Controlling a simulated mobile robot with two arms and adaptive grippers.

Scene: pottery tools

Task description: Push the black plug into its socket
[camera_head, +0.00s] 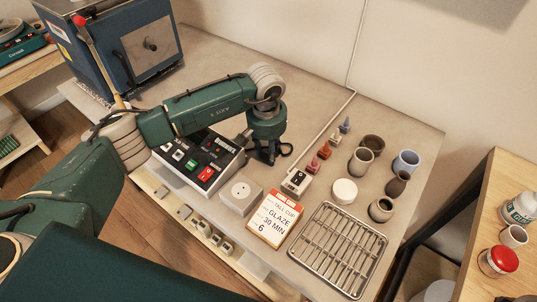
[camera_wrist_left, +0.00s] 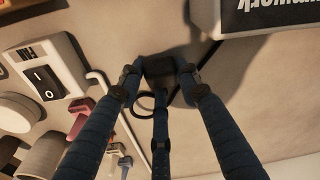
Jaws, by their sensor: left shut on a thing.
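The socket (camera_head: 240,195) is a pale square block with a round outlet face, on the table left of the glaze card. My left gripper (camera_head: 266,156) is low over the table, behind and to the right of the socket and apart from it. In the left wrist view its fingers are shut on the black plug (camera_wrist_left: 158,68), a small dark block between the fingertips. In the head view the fingers mostly hide the plug. A dark loop shows beside the fingers. My right gripper is not in view.
A control box (camera_head: 200,160) with coloured buttons stands left of the gripper. A fan switch (camera_head: 297,181), glaze card (camera_head: 274,218) and wire rack (camera_head: 339,248) lie to the right and front.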

